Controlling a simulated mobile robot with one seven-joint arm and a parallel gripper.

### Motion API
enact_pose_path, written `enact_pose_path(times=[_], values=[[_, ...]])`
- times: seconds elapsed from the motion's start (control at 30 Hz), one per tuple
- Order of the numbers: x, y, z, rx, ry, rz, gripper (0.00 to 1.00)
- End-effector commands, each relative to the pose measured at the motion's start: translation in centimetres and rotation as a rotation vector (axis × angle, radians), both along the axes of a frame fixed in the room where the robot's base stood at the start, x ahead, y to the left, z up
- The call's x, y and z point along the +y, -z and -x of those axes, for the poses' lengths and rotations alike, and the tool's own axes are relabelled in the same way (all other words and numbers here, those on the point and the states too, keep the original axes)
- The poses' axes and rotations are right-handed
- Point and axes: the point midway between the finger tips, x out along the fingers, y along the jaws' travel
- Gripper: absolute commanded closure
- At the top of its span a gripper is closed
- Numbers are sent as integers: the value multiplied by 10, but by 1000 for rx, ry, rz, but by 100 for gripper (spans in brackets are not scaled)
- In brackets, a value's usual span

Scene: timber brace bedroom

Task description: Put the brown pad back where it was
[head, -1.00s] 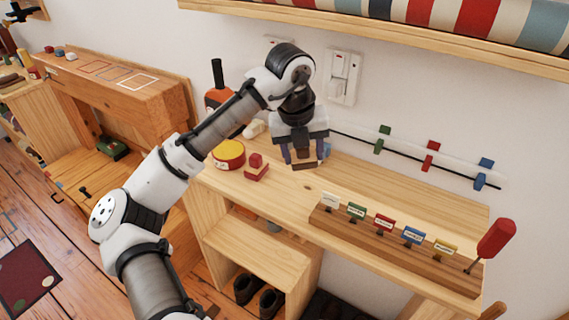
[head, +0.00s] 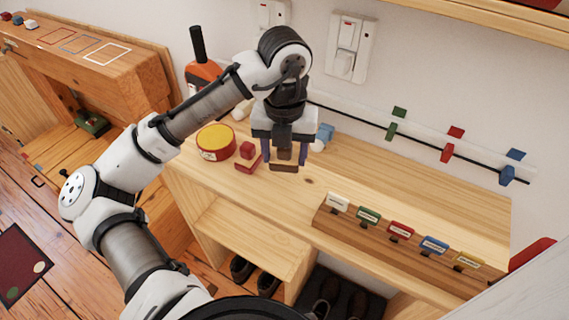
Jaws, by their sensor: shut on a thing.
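My gripper (head: 284,154) points down over the wooden worktop, its two dark blue fingers on either side of a small brown pad (head: 284,168). It is shut on the pad, whose upper part is partly hidden by the gripper. I cannot tell for sure whether the pad touches the worktop (head: 325,172). A red block with a smaller red piece on it (head: 248,160) is just left of the pad. A yellow-topped red tin (head: 215,141) stands further left.
A blue block (head: 324,134) and pale objects lie behind the gripper. An orange bottle (head: 203,75) stands at the back left. A rack with several coloured labels (head: 400,240) is at the right front. A rail with coloured clips (head: 391,131) runs along the wall. Coloured outlines (head: 107,53) mark the left ledge.

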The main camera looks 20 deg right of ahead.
Motion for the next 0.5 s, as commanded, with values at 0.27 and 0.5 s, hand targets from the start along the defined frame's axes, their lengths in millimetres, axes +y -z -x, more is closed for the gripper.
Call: enact_pose_path(times=[0.27,0.5], values=[[0,34,0,2,0,2,64],[0,41,0,-1,0,0,64]])
